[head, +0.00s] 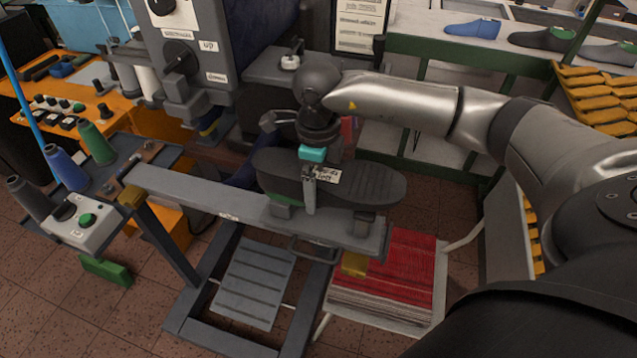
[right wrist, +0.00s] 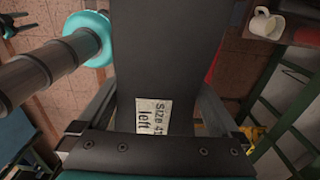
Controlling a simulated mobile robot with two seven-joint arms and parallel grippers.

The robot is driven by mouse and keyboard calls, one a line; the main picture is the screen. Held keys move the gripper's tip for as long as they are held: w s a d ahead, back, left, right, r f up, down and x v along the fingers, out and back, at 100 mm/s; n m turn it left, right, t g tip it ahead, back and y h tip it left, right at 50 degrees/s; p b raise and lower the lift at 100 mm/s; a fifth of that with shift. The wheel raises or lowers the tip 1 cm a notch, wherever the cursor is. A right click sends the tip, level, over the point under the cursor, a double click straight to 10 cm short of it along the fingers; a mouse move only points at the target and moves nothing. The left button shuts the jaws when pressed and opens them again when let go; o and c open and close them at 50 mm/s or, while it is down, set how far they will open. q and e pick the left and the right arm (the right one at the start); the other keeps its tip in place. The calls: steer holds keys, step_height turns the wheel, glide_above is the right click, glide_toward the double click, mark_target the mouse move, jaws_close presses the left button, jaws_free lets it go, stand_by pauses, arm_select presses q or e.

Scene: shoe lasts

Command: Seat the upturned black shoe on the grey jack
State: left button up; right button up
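The upturned black shoe (head: 370,184) lies sole up above the grey beam, its long end pointing right. A green part (head: 284,199) shows below its left end. My right gripper (head: 309,193) comes down over the shoe's middle, with its fingers on either side. In the right wrist view the shoe (right wrist: 168,55) runs between the fingers, with a "Size 41 left" label (right wrist: 151,116). The grey jack appears to be the long beam (head: 190,190) with a dark block (head: 365,221) near its right end. Whether the shoe touches it is hidden. My left gripper is not in view.
A red stack (head: 405,270) lies on a low stand below the beam's right end. A grey machine (head: 185,50) stands behind. Thread cones (head: 96,143) and a control box (head: 85,222) are at left. Other shoes (head: 543,40) sit on the back bench.

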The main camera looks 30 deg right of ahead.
steer(key=shift+s+f, duration=0.1)
steer(key=shift+f, duration=0.05)
step_height(320, 180, up, 16)
steer(key=shift+f, duration=0.2)
steer(key=shift+a, duration=0.1)
stand_by(0.6)
